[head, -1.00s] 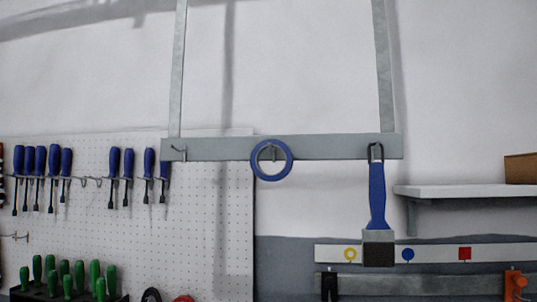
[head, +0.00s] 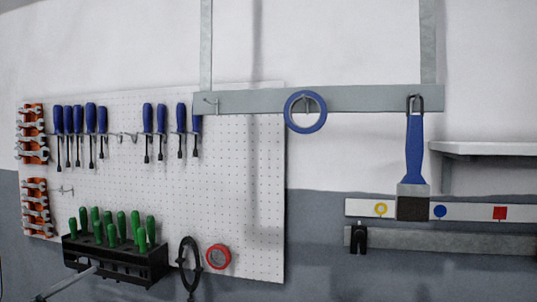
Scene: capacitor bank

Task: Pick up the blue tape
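The blue tape (head: 306,127) is a ring hanging on a hook at the middle of a grey metal bar (head: 256,101) in the head view. The bar hangs from two upright grey strips against the white wall. Neither of my grippers is in the head view, so their distance from the tape does not show.
A blue-handled brush (head: 414,160) hangs right of the tape. A pegboard (head: 240,180) at left holds blue screwdrivers (head: 91,120), orange wrench racks (head: 35,205), a black rack (head: 110,258) of green-handled tools and a red ring (head: 218,256). A shelf (head: 485,149) juts out at right.

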